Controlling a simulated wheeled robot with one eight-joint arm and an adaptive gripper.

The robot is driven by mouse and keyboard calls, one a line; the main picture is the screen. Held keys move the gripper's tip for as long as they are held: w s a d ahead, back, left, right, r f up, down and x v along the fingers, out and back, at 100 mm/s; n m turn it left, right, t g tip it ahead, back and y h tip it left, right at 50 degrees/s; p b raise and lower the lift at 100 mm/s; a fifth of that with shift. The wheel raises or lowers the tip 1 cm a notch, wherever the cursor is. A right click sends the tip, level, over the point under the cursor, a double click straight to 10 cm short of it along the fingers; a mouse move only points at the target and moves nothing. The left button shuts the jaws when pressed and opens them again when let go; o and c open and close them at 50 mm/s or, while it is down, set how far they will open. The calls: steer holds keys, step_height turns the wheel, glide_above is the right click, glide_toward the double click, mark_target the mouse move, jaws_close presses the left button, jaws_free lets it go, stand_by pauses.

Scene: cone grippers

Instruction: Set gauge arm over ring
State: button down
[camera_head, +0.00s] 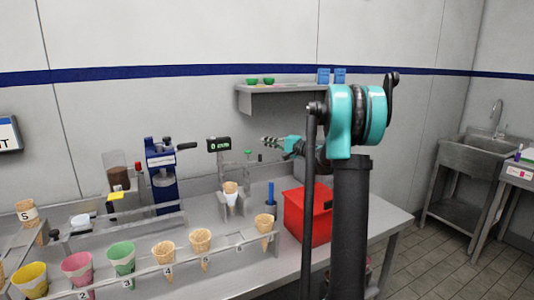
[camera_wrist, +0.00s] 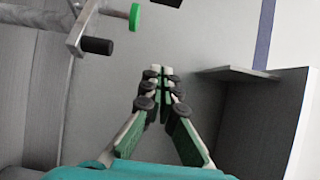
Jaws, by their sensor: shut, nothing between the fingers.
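A gauge with a lit green display (camera_head: 219,144) stands on the bench behind a cone (camera_head: 231,188) held upright in a grey stand (camera_head: 233,208). I cannot make out a separate ring there; the cone hides part of the stand. In the wrist view a grey bar (camera_wrist: 82,25) with a black grip (camera_wrist: 97,46) and a rod ending in a green knob (camera_wrist: 135,17) show at the upper left; the bar may be the gauge arm. My gripper (camera_head: 265,141) is raised to the right of the display, apart from it. In the wrist view its fingers (camera_wrist: 157,72) are shut and empty.
Several coloured and plain cones stand in a rack (camera_head: 190,262) along the front. A red box (camera_head: 308,216) sits on the bench under my arm. A blue device (camera_head: 162,175) stands at left. A wall shelf (camera_head: 280,98) hangs behind my gripper.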

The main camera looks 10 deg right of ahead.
step_height(320, 180, up, 2)
steer(key=shift+r, duration=0.2)
steer(key=c, duration=2.1)
jaws_free()
steer(key=shift+r, duration=0.3)
steer(key=shift+o, duration=1.1)
steer(key=shift+s+a+m, duration=0.1)
steer(key=shift+a+m, duration=0.1)
steer(key=shift+m, duration=0.2)
steer(key=shift+o, duration=1.2)
steer(key=f+m+t+h, duration=0.1)
steer(key=m, duration=0.1)
steer(key=s+a+f+m+h, duration=0.1)
steer(key=m, duration=0.1)
steer(key=s+a+f+m+t, duration=0.1)
steer(key=m, duration=0.2)
steer(key=shift+a+t+h, duration=0.1)
steer(key=shift+t+h, duration=0.2)
steer(key=shift+h, duration=0.1)
steer(key=s+d+f+m+t+h, duration=0.1)
steer(key=s+f+m+t+h, duration=0.2)
steer(key=s+m, duration=0.45)
steer(key=s+f+m+h, duration=0.3)
steer(key=s+m+h, duration=0.15)
steer(key=m, duration=0.65)
steer(key=w+a, duration=0.2)
steer(key=w, duration=1.6)
steer(key=shift+f, duration=0.2)
steer(key=shift+h, duration=0.25)
